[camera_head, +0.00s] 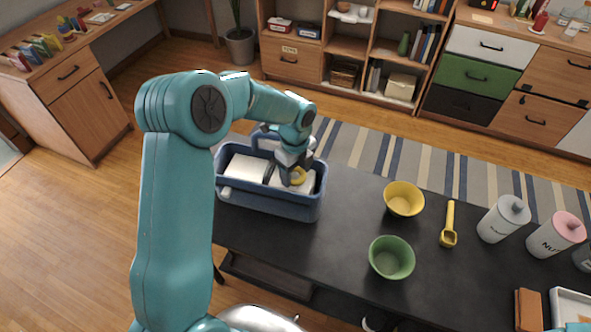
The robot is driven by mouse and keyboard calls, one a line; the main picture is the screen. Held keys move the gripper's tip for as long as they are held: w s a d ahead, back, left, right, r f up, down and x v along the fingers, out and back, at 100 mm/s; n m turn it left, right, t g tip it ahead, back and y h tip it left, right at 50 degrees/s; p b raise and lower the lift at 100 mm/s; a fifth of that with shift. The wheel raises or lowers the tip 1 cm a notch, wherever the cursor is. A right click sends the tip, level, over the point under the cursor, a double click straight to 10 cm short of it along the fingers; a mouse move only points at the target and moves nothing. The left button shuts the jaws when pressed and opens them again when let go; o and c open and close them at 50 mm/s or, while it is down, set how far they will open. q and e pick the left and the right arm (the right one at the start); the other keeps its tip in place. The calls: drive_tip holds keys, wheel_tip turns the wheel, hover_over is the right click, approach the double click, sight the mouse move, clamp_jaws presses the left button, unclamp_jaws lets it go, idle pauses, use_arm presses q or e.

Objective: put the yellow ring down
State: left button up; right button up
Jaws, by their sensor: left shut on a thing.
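The yellow ring (298,176) is in the jaws of my left gripper (288,178), which is shut on it. The gripper points down into the blue bin (268,203) at the left end of the black table. The ring shows over the right part of the bin, above white contents (246,169). I cannot tell whether the ring touches them. My left arm hides part of the bin's far side. My right gripper is not in view.
The tabletop between bin and bowls is clear.

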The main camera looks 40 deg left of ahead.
use_arm(q)
drive_tip(key=shift+f+b, duration=0.35)
drive_tip(key=shift+f, duration=0.25)
drive_tip(key=o, duration=1.1)
wheel_tip(320, 180, up, 13)
drive_tip(key=shift+r, duration=0.15)
